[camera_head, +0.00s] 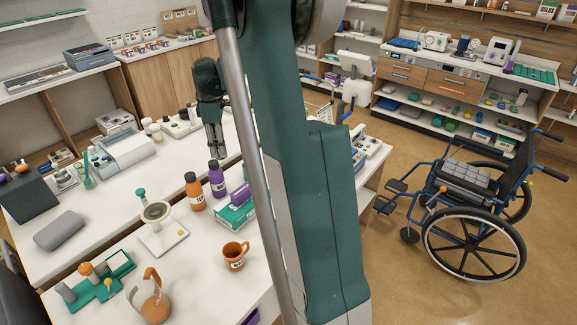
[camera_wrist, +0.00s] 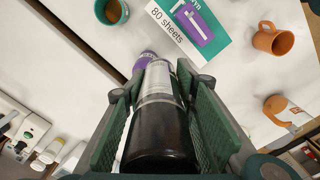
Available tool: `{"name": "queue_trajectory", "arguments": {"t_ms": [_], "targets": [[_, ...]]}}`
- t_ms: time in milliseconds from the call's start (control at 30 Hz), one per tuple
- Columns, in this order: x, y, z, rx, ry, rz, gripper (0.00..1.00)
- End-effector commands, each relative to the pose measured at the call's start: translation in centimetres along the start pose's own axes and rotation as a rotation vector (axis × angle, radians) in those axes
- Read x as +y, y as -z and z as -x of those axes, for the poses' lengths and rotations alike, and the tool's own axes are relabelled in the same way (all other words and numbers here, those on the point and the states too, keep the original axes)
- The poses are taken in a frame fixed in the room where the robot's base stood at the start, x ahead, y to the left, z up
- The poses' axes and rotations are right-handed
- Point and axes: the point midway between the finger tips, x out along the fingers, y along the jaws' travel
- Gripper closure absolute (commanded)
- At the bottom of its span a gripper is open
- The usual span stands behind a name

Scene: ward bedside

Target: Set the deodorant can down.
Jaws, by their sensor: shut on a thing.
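My gripper (camera_wrist: 160,95) is shut on the deodorant can in the wrist view. The can (camera_wrist: 160,140) has a dark body and a silver-grey band, and lies between the two green ridged finger pads. In the head view my gripper (camera_head: 219,158) points down over the white table (camera_head: 120,210), just behind the purple bottle (camera_head: 217,178) and orange bottle (camera_head: 195,190). The can cannot be made out clearly there. Whether its base touches the table cannot be told.
A teal-and-white box (camera_head: 236,215) stands right of the bottles. A white machine (camera_head: 122,148) stands left. Bare tabletop shows between these things.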

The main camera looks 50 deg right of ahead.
Motion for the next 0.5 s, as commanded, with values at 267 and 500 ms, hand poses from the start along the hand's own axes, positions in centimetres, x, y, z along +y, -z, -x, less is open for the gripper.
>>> {"name": "queue_trajectory", "arguments": {"t_ms": [267,500], "targets": [[7.3,-6.8,-0.2,0.000,0.000,-0.180,0.85],[12.7,-13.4,-0.6,0.000,0.000,-0.331,0.85]]}}
